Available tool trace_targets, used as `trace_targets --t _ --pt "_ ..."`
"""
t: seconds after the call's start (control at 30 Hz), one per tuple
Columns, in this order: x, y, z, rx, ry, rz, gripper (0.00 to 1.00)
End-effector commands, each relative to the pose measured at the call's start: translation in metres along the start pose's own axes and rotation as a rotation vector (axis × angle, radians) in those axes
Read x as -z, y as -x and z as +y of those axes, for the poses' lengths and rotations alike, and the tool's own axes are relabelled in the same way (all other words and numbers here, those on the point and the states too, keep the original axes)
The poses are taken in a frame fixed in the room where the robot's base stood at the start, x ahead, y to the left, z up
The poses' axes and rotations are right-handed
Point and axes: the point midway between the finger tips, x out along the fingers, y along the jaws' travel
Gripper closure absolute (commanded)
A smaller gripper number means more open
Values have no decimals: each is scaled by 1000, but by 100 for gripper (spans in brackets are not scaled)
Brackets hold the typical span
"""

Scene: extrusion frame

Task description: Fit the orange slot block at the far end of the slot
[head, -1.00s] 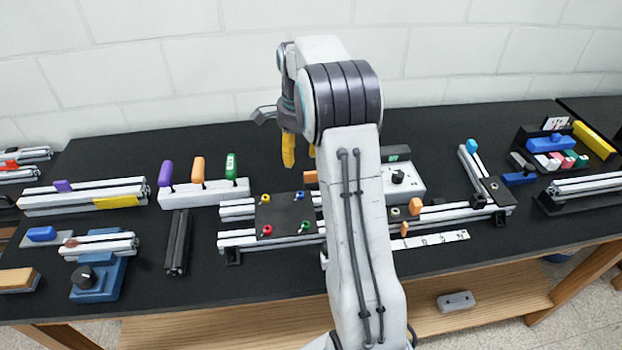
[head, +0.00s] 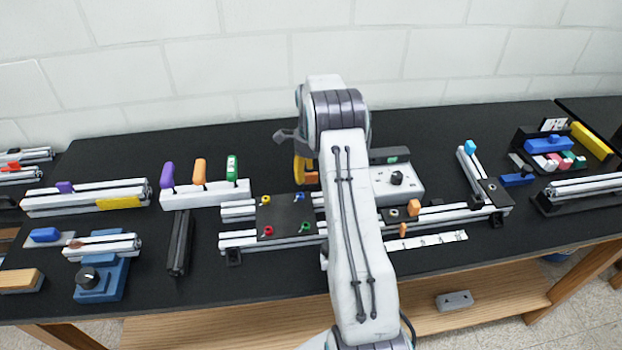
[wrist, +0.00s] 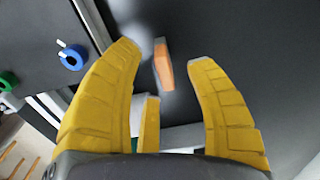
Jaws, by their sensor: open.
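An orange block (head: 312,178) lies on the black table behind the extrusion frame, partly hidden by my gripper and arm in the head view. In the wrist view the orange block (wrist: 165,68) is between and slightly beyond my yellow fingertips, with dark gaps on both sides. My gripper (head: 303,168) is open, pointing down, and apart from the block. The front aluminium rail (head: 265,241) of the frame runs left to right and is partly hidden by my arm. Another orange piece (head: 414,207) stands at the rail's right part.
A dark plate (head: 285,217) with coloured knobs sits across the rails. A grey box with a black knob (head: 397,178) stands right of my arm. Orange, purple and green handles rise from a white block (head: 205,193) at left. The table behind is mostly clear.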

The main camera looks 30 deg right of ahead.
Motion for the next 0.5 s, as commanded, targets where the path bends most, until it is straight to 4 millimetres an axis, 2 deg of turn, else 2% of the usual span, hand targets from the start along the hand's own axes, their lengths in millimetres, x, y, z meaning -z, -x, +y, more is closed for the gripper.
trace_targets --t 0.2,0.5 --pt "0 -19 0 -1 0 0 50" --pt "0 -24 0 1 1 0 50"
